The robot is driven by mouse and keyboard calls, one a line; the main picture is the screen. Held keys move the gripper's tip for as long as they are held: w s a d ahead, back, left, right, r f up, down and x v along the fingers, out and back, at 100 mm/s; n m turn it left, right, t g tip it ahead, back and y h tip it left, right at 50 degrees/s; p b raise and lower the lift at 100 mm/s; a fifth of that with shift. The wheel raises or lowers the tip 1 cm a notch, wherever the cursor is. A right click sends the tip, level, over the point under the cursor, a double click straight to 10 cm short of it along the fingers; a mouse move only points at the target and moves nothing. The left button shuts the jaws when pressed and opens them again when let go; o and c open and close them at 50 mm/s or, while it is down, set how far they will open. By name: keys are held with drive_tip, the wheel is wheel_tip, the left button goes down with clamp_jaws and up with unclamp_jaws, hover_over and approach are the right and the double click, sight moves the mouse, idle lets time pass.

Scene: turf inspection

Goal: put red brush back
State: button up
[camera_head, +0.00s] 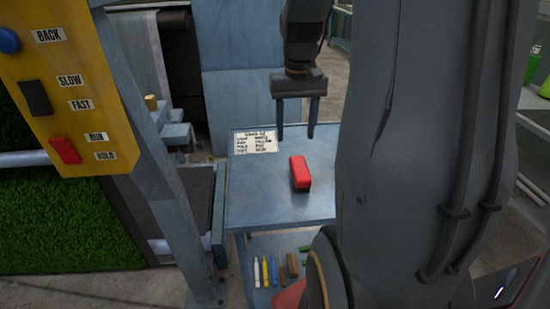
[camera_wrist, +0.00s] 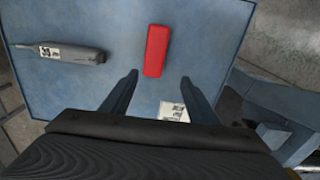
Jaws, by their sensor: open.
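The red brush (camera_head: 300,172) lies on the blue-grey tabletop (camera_head: 260,205), its red back up and dark bristles just showing at its near end. In the wrist view the red brush (camera_wrist: 157,50) lies ahead of the fingers, roughly in line with the gap between them. My gripper (camera_head: 296,136) is open and empty, with its fingers pointing down above the far part of the table. The open fingers also show in the wrist view (camera_wrist: 160,85). Nothing is between them, and they look apart from the brush.
A printed card (camera_head: 255,141) lies on the tabletop's far left. A grey tool with a label (camera_wrist: 65,54) lies on the table in the wrist view. Several markers (camera_head: 265,272) lie on the lower shelf. A yellow control panel (camera_head: 60,85) and green turf (camera_head: 70,225) stand left.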

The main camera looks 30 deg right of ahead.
drive_tip(key=s+a+f+n, duration=0.1)
drive_tip(key=s+a+f, duration=0.1)
drive_tip(key=a, duration=0.4)
drive_tip(key=s+a+f+n, duration=0.2)
drive_tip(key=a+f, duration=0.1)
drive_tip(key=a, duration=0.4)
drive_tip(key=s+a+f+n+t, duration=0.1)
drive_tip(key=s+a+f, duration=0.1)
drive_tip(key=a, duration=0.4)
drive_tip(key=shift+s+a+f+n, duration=0.15)
drive_tip(key=shift+s+a+n, duration=0.25)
drive_tip(key=shift+s, duration=0.15)
